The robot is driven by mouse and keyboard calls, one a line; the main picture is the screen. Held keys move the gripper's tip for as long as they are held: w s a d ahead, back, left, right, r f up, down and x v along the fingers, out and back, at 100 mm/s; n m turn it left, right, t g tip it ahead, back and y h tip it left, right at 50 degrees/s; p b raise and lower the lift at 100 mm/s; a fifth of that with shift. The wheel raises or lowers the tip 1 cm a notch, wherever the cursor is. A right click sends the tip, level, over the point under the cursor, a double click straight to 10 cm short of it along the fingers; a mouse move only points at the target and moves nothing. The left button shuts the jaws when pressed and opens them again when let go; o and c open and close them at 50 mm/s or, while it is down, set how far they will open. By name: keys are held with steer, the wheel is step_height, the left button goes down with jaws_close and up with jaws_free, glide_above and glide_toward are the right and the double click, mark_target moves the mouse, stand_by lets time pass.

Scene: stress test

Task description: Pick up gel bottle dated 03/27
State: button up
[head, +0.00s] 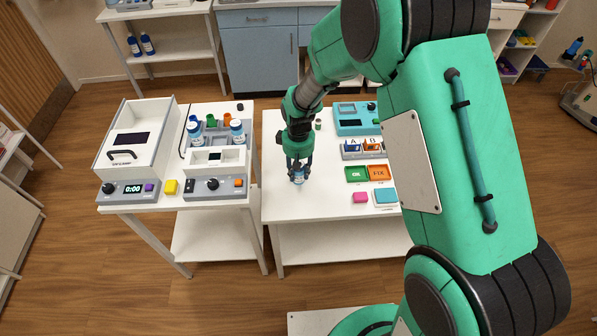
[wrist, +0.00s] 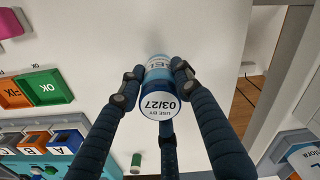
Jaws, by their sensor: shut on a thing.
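The gel bottle (wrist: 160,104) is blue and white, and its round cap label reads "USE BY 03/27" in the wrist view. My gripper (wrist: 154,82) is shut on it, with dark blue fingers around its sides. In the head view my gripper (head: 298,168) points down over the left part of the right-hand white table (head: 300,236), with the bottle (head: 298,179) between its fingertips. The fingers partly hide the bottle. I cannot tell whether its base touches the table top.
Green OK (head: 356,174) and orange FIX (head: 378,173) trays lie to the right, with a rack marked A and B (head: 362,153) behind them. A teal device (head: 355,120) stands at the back. The left table (head: 130,207) holds instruments and other bottles (head: 237,131).

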steer(key=shift+r, duration=0.55)
steer(key=r, duration=0.1)
steer(key=r+p, duration=0.1)
steer(key=shift+s+d+r, duration=0.1)
steer(key=shift+s+r, duration=0.2)
steer(key=shift+r, duration=0.05)
steer(key=s+d+r+p, duration=0.1)
steer(key=s+d, duration=0.3)
steer(key=s, duration=1.1)
steer(key=shift+p, duration=0.85)
